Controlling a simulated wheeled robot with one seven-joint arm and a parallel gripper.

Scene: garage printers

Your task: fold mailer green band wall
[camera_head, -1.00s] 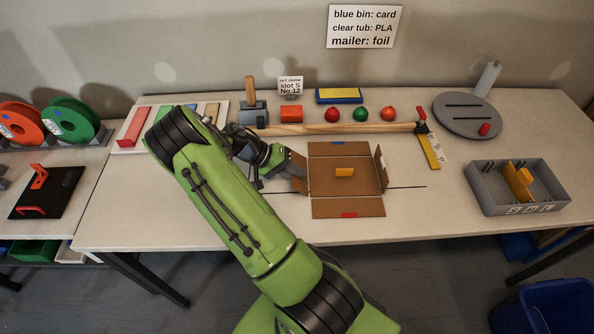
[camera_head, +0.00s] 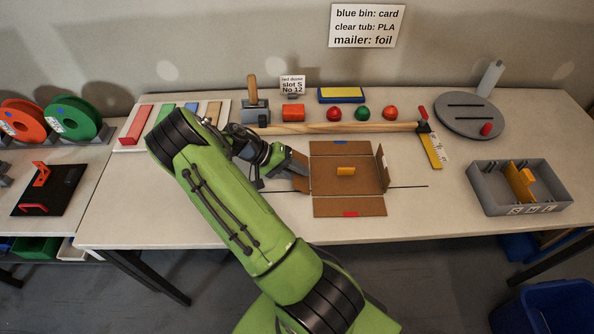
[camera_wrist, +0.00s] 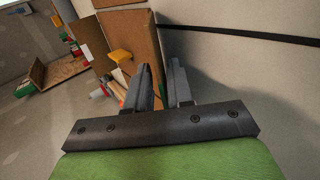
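The cardboard mailer (camera_head: 328,178) lies opened out on the table. Its back wall with a blue band (camera_head: 340,144) and front wall with a red band (camera_head: 350,207) lie flat. Its right wall (camera_head: 382,168) stands up. My gripper (camera_head: 298,167) is at the mailer's left side. An orange block (camera_head: 345,171) sits inside the mailer.
A grey divided tray (camera_head: 478,190) stands to the right, and a grey disc (camera_head: 450,110) at the back right. A thin dark line (camera_head: 408,187) crosses the table by the mailer.

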